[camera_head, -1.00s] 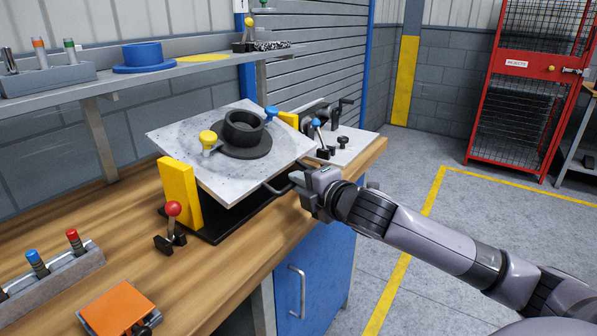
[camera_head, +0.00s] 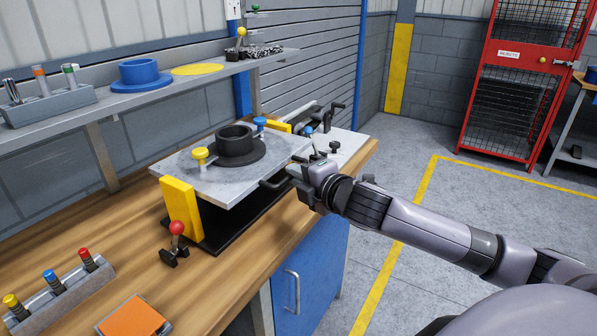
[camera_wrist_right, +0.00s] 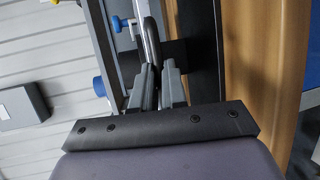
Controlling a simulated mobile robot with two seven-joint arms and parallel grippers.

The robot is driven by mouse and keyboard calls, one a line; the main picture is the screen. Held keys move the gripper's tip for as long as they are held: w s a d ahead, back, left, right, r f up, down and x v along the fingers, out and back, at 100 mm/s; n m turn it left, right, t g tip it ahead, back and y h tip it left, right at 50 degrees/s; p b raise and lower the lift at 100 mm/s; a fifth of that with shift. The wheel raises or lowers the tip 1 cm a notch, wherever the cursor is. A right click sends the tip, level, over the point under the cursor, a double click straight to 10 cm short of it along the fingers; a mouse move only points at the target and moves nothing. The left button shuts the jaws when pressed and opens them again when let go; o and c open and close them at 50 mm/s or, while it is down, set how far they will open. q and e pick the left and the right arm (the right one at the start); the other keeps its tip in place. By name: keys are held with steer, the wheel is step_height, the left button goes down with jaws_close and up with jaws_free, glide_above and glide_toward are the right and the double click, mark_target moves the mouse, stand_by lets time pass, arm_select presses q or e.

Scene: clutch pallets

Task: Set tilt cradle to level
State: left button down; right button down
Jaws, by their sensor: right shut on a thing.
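The tilt cradle's grey plate (camera_head: 190,172) sits between yellow end brackets (camera_head: 181,207) on a black base (camera_head: 212,240) on the bench. It looks close to flat; I cannot tell if it is exactly level. A black flanged ring (camera_head: 235,150) sits on it between a yellow knob (camera_head: 200,156) and a blue knob (camera_head: 260,123). My right gripper (camera_head: 294,178) is shut on the dark bar handle (camera_head: 270,184) at the plate's right edge. The right wrist view shows the fingers (camera_wrist_right: 158,78) around the handle (camera_wrist_right: 150,38). My left gripper is out of view.
A red-knobbed lever (camera_head: 176,229) stands before the cradle. A rack of coloured pegs (camera_head: 60,295) and an orange block (camera_head: 136,315) lie at the front left. A shelf (camera_head: 105,105) hangs behind. Another fixture (camera_head: 335,145) stands beyond the cradle.

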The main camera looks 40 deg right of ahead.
steer(key=shift+w+r, duration=0.1)
steer(key=shift+r, duration=0.7)
steer(key=c, duration=1.2)
jaws_free()
steer(key=shift+o, duration=0.2)
steer(key=shift+f, duration=0.15)
steer(key=shift+f, duration=0.15)
steer(key=b+v, duration=0.1)
steer(key=v, duration=0.6)
steer(key=shift+f, duration=0.1)
